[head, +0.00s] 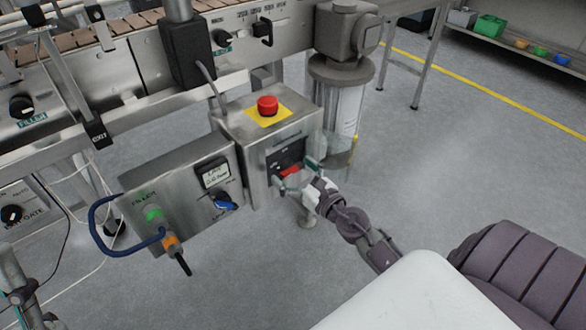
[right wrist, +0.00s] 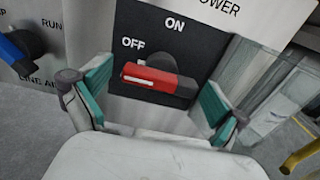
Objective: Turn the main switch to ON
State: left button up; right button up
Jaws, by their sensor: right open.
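The main switch has a red handle (right wrist: 158,78) on a black plate (right wrist: 205,48) marked ON at the top and OFF at the left. The handle lies nearly level, its pale-edged left end by the OFF mark. In the head view the red handle (head: 289,171) is on the front of the steel box, partly hidden by my gripper. My right gripper (head: 297,174) is at the switch and open. In the right wrist view its teal fingertips (right wrist: 152,92) stand apart to the left and right of the handle, with visible gaps. I do not make out my left gripper.
A red emergency button (head: 267,105) on a yellow plate tops the switch box (head: 235,125). A control box (head: 180,195) with a blue knob (head: 224,203) and a blue cable stands to the left. A clear cylinder (head: 340,110) is close on the right. Open floor lies farther right.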

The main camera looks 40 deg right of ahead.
jog(key=c, duration=1.2)
jog(key=shift+o, duration=0.2)
